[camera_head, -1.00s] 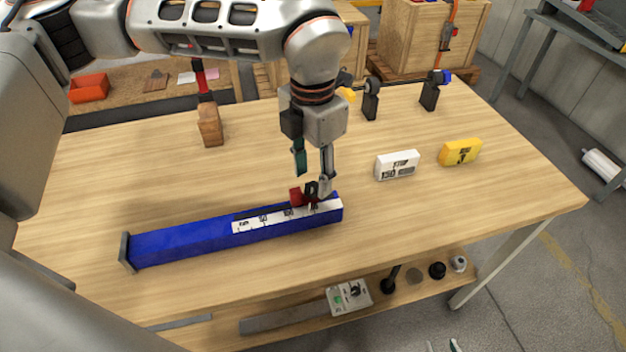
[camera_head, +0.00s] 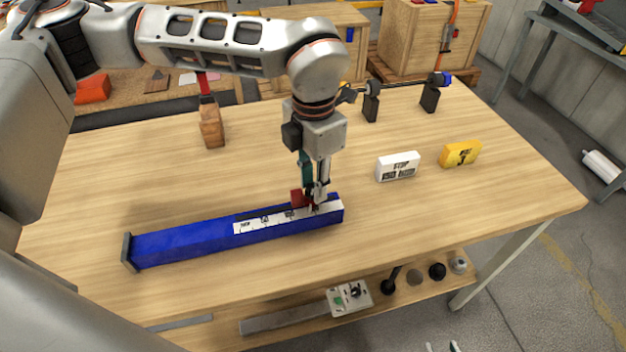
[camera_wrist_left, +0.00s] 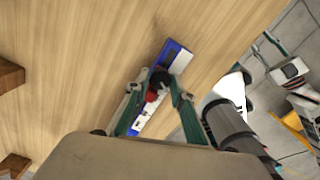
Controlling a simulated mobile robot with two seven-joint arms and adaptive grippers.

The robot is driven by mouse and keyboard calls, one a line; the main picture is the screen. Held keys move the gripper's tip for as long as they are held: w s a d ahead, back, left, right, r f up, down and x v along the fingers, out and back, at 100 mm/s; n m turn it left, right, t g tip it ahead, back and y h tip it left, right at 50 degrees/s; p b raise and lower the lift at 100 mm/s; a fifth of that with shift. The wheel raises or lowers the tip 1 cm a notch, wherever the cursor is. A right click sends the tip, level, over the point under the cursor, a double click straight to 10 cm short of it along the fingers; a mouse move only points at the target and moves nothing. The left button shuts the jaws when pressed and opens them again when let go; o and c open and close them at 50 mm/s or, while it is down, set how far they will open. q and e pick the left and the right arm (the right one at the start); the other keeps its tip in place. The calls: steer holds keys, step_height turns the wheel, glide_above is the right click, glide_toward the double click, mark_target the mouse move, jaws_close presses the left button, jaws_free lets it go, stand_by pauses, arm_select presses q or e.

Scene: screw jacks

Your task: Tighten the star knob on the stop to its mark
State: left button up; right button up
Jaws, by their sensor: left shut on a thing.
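A blue beam (camera_head: 190,243) with a white printed scale (camera_head: 258,222) lies on the table, with a dark end plate at its left end. The small red stop (camera_head: 297,198) sits on the beam near its right end. The black star knob (camera_wrist_left: 159,79) is at the stop, seen from above in the left wrist view. My left gripper (camera_head: 316,199) points down over it, its fingers on either side, shut on the knob. The fingers partly cover the knob, and I cannot make out its mark. My right gripper (camera_head: 442,346) shows only its separated fingertips at the bottom edge.
A white labelled block (camera_head: 398,167) and a yellow one (camera_head: 460,154) stand to the right. A wooden block with a red upright (camera_head: 211,127) and black stands (camera_head: 370,107) are farther back. A lower shelf holds a control box (camera_head: 349,297). The table between is clear.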

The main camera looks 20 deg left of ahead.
arm_select(q)
steer(key=shift+m, duration=0.3)
steer(key=o, duration=1.1)
step_height(320, 180, up, 12)
